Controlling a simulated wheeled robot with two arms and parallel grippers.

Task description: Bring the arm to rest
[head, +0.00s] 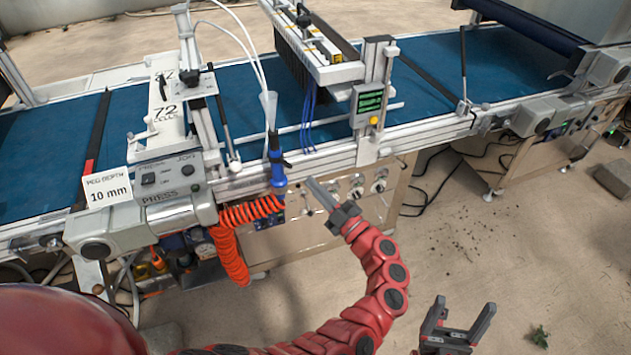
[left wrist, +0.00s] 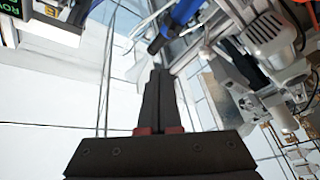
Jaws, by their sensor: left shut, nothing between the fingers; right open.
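My left gripper (head: 311,183) is at the end of the red arm, in front of the machine's front rail. It is shut and empty, and its fingers point up and to the left. In the left wrist view its closed fingers (left wrist: 160,76) meet with nothing between them. The blue-handled nozzle (head: 277,165) hangs on the rail just left of the fingertips, apart from them in the head view; a blue part also shows in the left wrist view (left wrist: 184,12). My right gripper (head: 462,312) is open and empty, low over the floor.
The blue conveyor belt (head: 255,95) runs behind the rail. An orange coiled hose (head: 230,255) hangs below the nozzle. A press unit (head: 160,180) and a "10 mm" card (head: 108,190) stand at left. Knobs (head: 357,187) sit near my left gripper. Floor at right is mostly clear.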

